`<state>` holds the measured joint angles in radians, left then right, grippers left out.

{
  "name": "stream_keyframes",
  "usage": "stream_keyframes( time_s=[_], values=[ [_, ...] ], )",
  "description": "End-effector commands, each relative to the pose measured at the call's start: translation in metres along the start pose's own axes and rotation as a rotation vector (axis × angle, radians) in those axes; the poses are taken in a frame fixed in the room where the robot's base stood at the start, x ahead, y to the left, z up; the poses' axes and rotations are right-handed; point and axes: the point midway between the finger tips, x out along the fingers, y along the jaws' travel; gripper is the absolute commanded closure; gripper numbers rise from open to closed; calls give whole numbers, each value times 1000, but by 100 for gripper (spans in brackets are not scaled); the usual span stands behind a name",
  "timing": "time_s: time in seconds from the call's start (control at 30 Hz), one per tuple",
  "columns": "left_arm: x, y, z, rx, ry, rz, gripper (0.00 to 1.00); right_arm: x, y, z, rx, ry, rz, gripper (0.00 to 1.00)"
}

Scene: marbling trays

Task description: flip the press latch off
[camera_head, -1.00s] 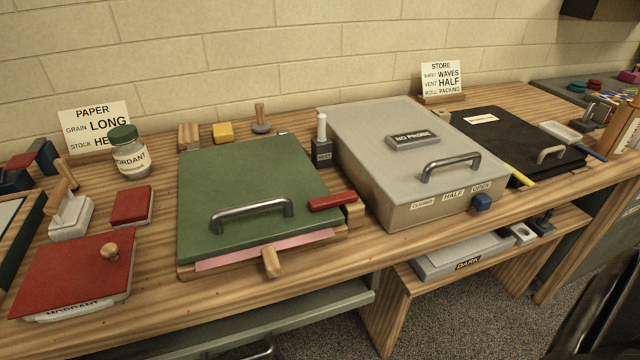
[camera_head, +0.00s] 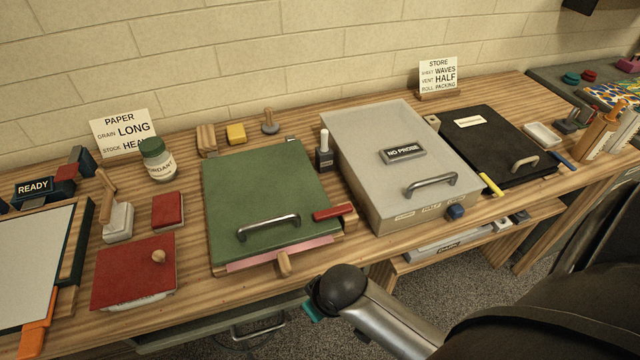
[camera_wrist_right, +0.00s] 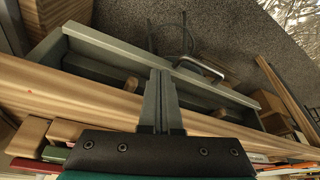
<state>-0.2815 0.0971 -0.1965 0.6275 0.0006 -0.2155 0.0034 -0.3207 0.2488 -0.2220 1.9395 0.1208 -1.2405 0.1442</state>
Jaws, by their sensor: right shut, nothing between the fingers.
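The press (camera_head: 262,190) is a flat green board with a metal bar handle, lying closed on the bench over a pink-edged layer. A red-handled lever (camera_head: 333,212) lies at its right front corner. A wooden peg (camera_head: 284,264) sticks out at its front edge. I cannot tell from the picture which of these is the latch. My right arm comes in from the lower right, its wrist in front of the bench below the press. My right gripper (camera_wrist_right: 160,80) is shut and empty in the right wrist view, pointing over a grey tray-like shelf. My left gripper is not in view.
A grey box (camera_head: 375,130) marked "NO PROBE" stands right of the press. A red pad (camera_head: 125,270) and a jar (camera_head: 157,160) are to its left. A dark bottle (camera_head: 324,150) stands close between press and box. The bench's front edge is near my wrist.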

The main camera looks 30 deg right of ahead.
Motion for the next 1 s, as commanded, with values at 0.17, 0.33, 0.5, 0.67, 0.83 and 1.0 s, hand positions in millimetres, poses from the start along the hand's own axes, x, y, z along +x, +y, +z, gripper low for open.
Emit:
stream_keyframes(
  time_s=[0.17,0.33,0.5,0.67,0.83,1.0],
  values=[
    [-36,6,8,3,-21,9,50,-83,-12,-34,-16,26,-25,100],
    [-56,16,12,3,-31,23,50,-130,-16,-72,-27,42,-46,100],
    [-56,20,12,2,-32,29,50,-128,-1,-101,1,31,-37,100],
    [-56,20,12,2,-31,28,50,-125,33,-136,76,18,7,100],
    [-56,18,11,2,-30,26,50,-131,86,-171,212,7,77,100],
    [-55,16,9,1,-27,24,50,-142,123,-191,325,8,123,100]
  ],
)
